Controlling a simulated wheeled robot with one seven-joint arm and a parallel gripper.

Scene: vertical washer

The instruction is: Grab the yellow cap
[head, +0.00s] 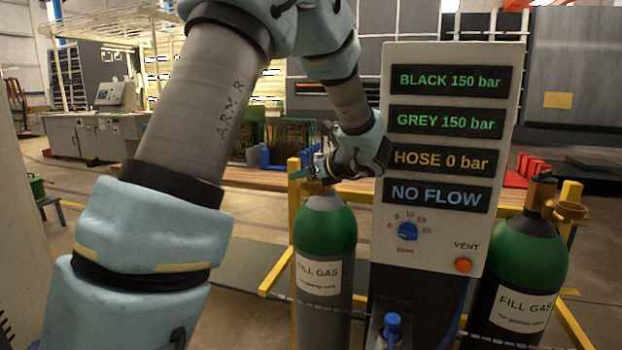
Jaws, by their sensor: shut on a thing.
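My gripper (318,170) is at the top of the left green-shouldered cylinder (325,232), beside its valve. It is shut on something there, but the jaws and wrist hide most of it. I cannot tell whether that is a cap or part of the valve. A brass-yellow cap-like piece (568,211) sits at the side of the valve on the right green-shouldered cylinder (520,255), well apart from my gripper. Both cylinders stand upright and carry "FILL GAS" labels.
A grey panel (447,55) stands between the cylinders, reading BLACK 150 bar, GREY 150 bar, HOSE 0 bar and NO FLOW. It has a blue knob (407,231) and an orange vent button (463,265). Yellow rails (278,272) flank the cylinders. A blue fitting (392,324) is low in front.

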